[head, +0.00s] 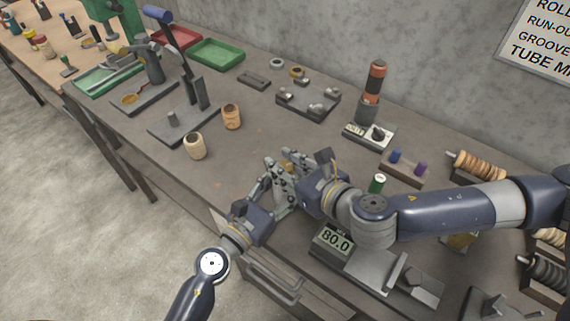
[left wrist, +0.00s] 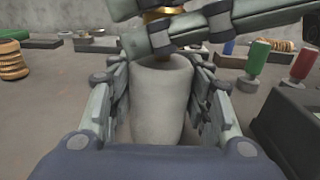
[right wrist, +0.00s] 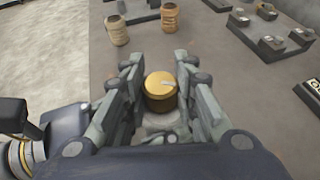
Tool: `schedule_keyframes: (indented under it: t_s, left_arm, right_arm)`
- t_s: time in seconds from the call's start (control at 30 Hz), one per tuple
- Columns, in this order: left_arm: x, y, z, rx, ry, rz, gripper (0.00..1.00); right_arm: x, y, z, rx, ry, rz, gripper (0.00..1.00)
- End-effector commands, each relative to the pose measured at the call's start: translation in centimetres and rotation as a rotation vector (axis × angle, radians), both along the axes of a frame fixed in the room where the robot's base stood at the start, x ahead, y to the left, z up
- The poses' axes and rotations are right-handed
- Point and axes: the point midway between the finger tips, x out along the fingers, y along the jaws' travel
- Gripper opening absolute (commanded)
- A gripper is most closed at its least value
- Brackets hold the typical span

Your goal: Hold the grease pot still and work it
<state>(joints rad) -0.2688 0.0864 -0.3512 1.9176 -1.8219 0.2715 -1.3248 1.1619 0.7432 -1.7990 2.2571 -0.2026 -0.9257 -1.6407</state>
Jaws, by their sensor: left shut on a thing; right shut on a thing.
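The grease pot shows in the left wrist view as a pale grey, rounded body (left wrist: 162,100) standing upright between my left fingers. Its brass cap (right wrist: 160,88) shows in the right wrist view as a round gold top with a small light mark. My left gripper (head: 272,190) is shut on the pot body from the near left. My right gripper (head: 287,175) is shut on the brass cap above it, coming from the right. In the head view the fingers hide most of the pot.
A cream cup (head: 195,146) and an orange-brown cup (head: 231,117) stand to the left. A green-bodied tool (head: 377,184) stands behind my right arm. The bench between the cups and grippers is clear.

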Motion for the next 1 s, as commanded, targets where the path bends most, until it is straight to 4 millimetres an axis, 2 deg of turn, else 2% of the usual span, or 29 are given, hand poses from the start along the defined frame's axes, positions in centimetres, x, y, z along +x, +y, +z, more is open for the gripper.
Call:
schedule_keyframes:
  t_s: [0.6,1.0]
  left_arm:
    - [-0.17,-0.29,0.00,-0.001,0.001,-0.008,0.13]
    - [-0.22,-0.34,-0.01,0.000,0.001,-0.009,0.13]
  right_arm:
    - [0.00,0.24,0.03,0.003,0.002,-0.518,0.02]
    - [0.13,-0.04,0.07,0.001,-0.002,-0.703,0.02]
